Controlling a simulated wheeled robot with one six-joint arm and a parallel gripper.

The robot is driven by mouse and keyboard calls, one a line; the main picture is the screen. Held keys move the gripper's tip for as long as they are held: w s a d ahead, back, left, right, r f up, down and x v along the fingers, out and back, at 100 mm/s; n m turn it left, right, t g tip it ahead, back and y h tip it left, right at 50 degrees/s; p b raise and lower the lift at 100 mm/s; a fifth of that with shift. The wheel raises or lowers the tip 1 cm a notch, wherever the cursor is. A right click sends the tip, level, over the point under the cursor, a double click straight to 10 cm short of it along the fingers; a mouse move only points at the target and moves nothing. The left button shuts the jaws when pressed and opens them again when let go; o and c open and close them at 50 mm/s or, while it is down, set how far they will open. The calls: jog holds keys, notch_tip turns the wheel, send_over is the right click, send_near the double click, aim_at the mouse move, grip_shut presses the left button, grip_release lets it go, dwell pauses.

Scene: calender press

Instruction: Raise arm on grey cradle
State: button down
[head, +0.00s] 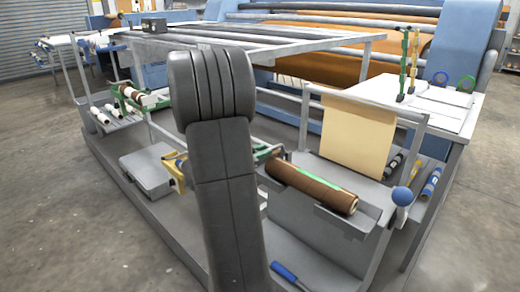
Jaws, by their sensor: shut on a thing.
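A grey cradle (352,222) stands right of centre and bears a brown roll (318,188) with a green strip along its top. A green bracket (268,153) shows at the roll's left end, partly behind my arm. A grey upright lever (381,245) with a blue ball knob (402,196) stands at the cradle's right. I cannot tell which of these is the cradle's arm. My dark arm fills the middle and hides part of the cradle's left side. My gripper does not show; it is hidden behind my arm or out of frame.
A yellow bracket (174,166) and a grey box (147,172) stand left of my arm. A blue-handled tool (290,275) lies on the base at the front. A beige sheet (357,135) hangs behind the roll. A white table (440,100) stands right. Floor at left is clear.

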jog(key=r+p, duration=0.1)
jog(key=r+y+p, duration=0.1)
jog(key=p, duration=0.1)
jog(key=r+g+p, duration=0.1)
jog(key=shift+w+d+p, duration=0.35)
jog(key=shift+w+d, duration=0.05)
jog(key=y+p, duration=0.1)
jog(key=p, duration=0.1)
jog(key=w+d+r+g+p, duration=0.1)
jog(key=p, duration=0.2)
jog(key=shift+r+y, duration=0.3)
jog(key=shift+y, duration=0.1)
jog(key=w+d+r+g+y+p, duration=0.1)
jog(key=p, duration=0.3)
jog(key=shift+d+r+g+p, duration=0.1)
jog(key=shift+r+g+p, duration=0.05)
jog(key=shift+g+p, duration=0.25)
jog(key=p, duration=0.2)
jog(key=w+d+r+g+y+p, duration=0.1)
jog(key=p, duration=0.1)
jog(key=shift+w+d+n+y, duration=0.1)
jog(key=shift+w+n+y, duration=0.1)
jog(key=shift+n+y, duration=0.1)
jog(key=shift+w+d+p, duration=0.5)
jog(key=shift+p, duration=0.3)
jog(key=w+d+g+y+p, duration=0.1)
jog(key=w+d+p, duration=0.6)
jog(key=shift+d+f, duration=0.15)
jog(key=shift+f, duration=0.4)
